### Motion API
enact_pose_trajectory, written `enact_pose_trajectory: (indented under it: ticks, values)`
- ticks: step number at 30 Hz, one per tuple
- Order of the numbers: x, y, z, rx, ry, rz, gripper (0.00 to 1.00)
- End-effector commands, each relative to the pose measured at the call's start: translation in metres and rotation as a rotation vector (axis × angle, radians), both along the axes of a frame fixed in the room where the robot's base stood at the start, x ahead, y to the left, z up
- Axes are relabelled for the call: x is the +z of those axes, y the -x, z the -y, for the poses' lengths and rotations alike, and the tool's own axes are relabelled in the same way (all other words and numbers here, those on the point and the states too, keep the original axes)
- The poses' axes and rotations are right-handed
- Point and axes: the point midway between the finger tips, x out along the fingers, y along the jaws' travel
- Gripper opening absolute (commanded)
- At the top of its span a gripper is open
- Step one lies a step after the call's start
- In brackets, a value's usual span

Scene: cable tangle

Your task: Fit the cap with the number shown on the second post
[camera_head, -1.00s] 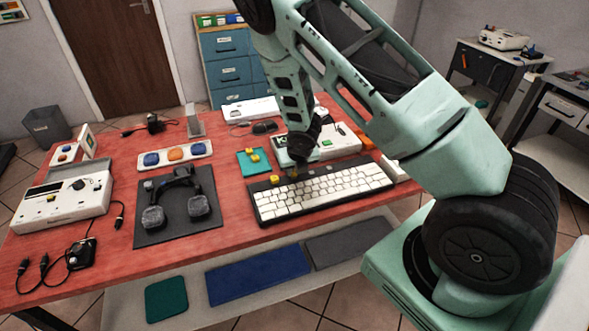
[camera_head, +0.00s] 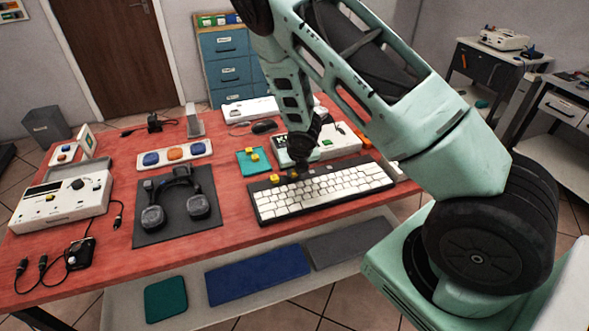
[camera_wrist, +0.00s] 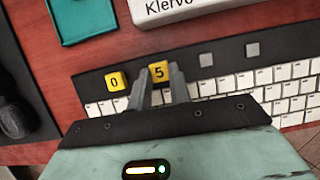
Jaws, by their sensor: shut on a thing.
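The keyboard (camera_head: 328,192) has a dark top strip with a row of posts. In the wrist view a yellow cap marked 0 (camera_wrist: 116,81) sits at the strip's left end. My gripper (camera_wrist: 164,84) is shut on a yellow cap marked 5 (camera_wrist: 159,72), one place to the right, over the strip. Whether this cap is fully down on a post cannot be told. Two bare grey posts, one nearer (camera_wrist: 206,60) and one farther right (camera_wrist: 252,50), follow. More yellow caps (camera_head: 253,155) lie on the teal mat (camera_head: 244,166).
A white device (camera_wrist: 185,8) stands just behind the strip. A headset (camera_head: 178,200) on a dark mat lies left of the keyboard. A tray of coloured buttons (camera_head: 174,154) and a white instrument (camera_head: 62,198) stand farther left. Red tabletop is clear in front of the teal mat.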

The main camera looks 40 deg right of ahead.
Motion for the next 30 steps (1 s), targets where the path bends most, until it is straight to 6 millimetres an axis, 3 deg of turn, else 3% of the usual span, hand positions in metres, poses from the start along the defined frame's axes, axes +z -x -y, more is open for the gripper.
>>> enact_pose_trajectory:
  ticks: [28,29,30]
  values:
    - [-0.0091,-0.0001,-0.0001,0.0,0.0,0.0,0.0]
    - [-0.0091,-0.0001,-0.0001,0.0,0.0,0.0,0.25]
    - [-0.0091,-0.0001,-0.0001,0.0,0.0,0.0,0.36]
